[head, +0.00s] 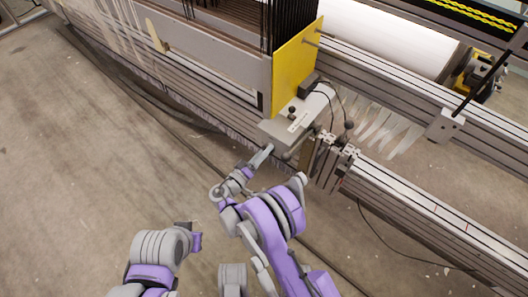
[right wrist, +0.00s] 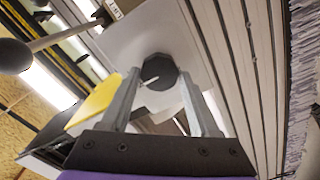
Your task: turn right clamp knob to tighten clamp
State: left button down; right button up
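The black clamp knob (right wrist: 158,72), with a pale line on its face, sits on a pale grey plate (right wrist: 165,28) in the right wrist view. My right gripper (right wrist: 158,76) is open, with one finger on each side of the knob. In the head view my right gripper (head: 263,155) points up at the near edge of the grey clamp block (head: 280,128), where this knob is hidden. My left arm shows low in the head view, but its gripper fingers do not.
A yellow panel (head: 297,66) rises behind the block. A rod with a dark ball end (right wrist: 12,55) is left of the right gripper in the wrist view. A long ribbed beam (head: 425,215) runs to the right. The floor at left is clear apart from cables.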

jog(key=o, duration=0.3)
jog(key=p+v, duration=0.2)
jog(key=v, duration=0.9)
dwell(0.4)
